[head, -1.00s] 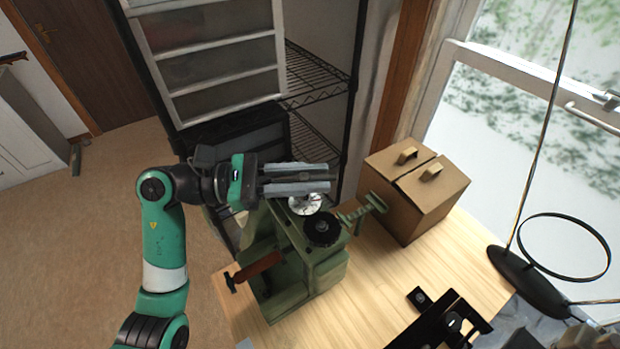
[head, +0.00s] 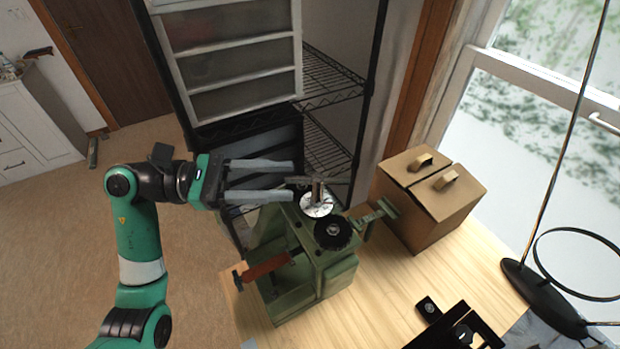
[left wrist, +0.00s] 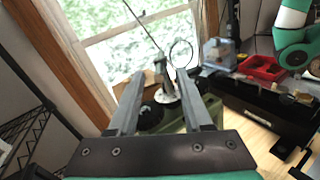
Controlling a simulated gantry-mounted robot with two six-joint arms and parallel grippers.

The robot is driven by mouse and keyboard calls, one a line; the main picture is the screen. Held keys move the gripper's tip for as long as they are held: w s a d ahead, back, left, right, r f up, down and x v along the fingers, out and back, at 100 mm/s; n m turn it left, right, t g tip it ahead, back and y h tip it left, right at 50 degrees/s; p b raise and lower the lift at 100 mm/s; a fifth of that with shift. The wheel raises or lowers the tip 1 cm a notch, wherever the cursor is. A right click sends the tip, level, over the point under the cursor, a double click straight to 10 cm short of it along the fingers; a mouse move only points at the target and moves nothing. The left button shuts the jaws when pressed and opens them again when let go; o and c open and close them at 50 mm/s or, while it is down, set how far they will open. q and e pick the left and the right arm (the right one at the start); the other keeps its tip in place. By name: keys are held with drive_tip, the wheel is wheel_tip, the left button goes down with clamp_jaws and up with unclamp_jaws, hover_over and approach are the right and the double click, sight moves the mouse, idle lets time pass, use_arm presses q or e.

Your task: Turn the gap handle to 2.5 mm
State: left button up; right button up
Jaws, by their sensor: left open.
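The green machine (head: 310,275) stands on the wooden table's left end. On its top are a pale round dial (head: 316,205) and a dark toothed wheel (head: 333,234). A thin dark crossbar on an upright post, apparently the gap handle (head: 318,184), rises above the dial. The dial's marks are too small to read. My left gripper (head: 294,180) is open and empty, its fingers pointing right, just left of the post. In the left wrist view the handle (left wrist: 160,72) and dial (left wrist: 166,96) show beyond and between the open fingers (left wrist: 162,100). My right gripper is not in view.
A red-handled lever (head: 265,267) sticks out left of the machine, and a green crank (head: 375,215) right of it. A cardboard box (head: 435,205) stands close behind on the right. A wire shelf (head: 330,80) rises behind. Bare tabletop (head: 390,285) lies right of the machine.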

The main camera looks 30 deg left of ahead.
use_arm(q)
drive_tip(key=v, duration=0.4)
idle(0.4)
